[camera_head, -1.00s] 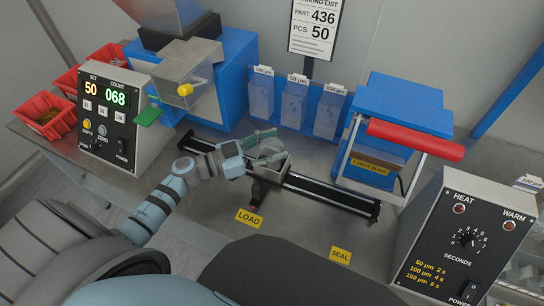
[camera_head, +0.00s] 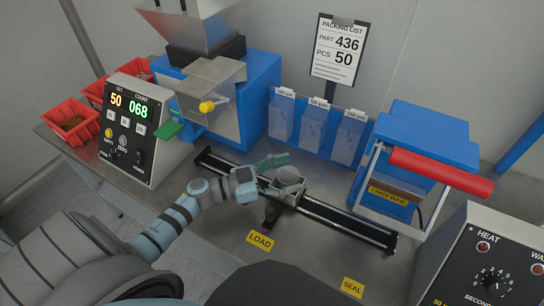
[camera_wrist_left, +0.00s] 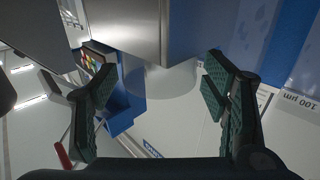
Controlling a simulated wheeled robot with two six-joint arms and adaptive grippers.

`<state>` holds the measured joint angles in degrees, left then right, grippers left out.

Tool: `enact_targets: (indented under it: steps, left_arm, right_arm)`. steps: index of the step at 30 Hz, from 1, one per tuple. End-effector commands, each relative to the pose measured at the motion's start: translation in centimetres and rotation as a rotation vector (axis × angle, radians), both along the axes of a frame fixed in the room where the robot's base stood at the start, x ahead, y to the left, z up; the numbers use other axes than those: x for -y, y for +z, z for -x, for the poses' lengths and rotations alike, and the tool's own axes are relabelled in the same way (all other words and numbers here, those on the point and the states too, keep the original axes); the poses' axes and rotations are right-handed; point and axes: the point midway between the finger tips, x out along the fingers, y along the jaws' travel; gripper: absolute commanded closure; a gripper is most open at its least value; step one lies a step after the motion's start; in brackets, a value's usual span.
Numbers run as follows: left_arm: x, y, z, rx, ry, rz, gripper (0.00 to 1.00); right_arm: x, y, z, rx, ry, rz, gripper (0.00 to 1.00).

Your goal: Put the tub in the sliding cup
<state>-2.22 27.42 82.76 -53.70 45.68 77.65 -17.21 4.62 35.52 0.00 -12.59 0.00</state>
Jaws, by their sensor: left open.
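The tub (camera_head: 290,174) is a small pale round thing seated in the top of the sliding cup. The sliding cup (camera_head: 287,194) is a grey metal box on the black rail. My left gripper (camera_head: 271,174) is open at the cup, its fingers to the left of and behind the tub. In the left wrist view, which looks upside down, the translucent tub (camera_wrist_left: 168,82) stands out of the grey metal cup (camera_wrist_left: 125,25). The open green fingers (camera_wrist_left: 168,95) lie on either side of it, with gaps visible. The tub's lower part is hidden inside the cup.
The counter box (camera_head: 130,130) and blue hopper machine (camera_head: 255,95) stand at the left and back. Bag pockets (camera_head: 312,125) are behind the rail (camera_head: 340,215). The blue sealer with its red bar (camera_head: 440,172) and the heat box (camera_head: 470,250) stand at the right.

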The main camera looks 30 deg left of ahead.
Motion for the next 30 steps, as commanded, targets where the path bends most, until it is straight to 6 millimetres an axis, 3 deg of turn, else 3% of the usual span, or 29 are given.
enact_targets:
  steps: [12,30]
  left_arm:
    - [-6.8,-0.1,7.7,-0.004,-0.001,-0.003,0.32]
    - [-7.4,0.0,8.4,-0.001,0.000,-0.001,0.32]
  right_arm:
    - [0.0,0.5,-0.1,0.001,0.000,0.001,1.00]
    - [-0.1,0.5,-0.1,0.001,0.000,-0.001,1.00]
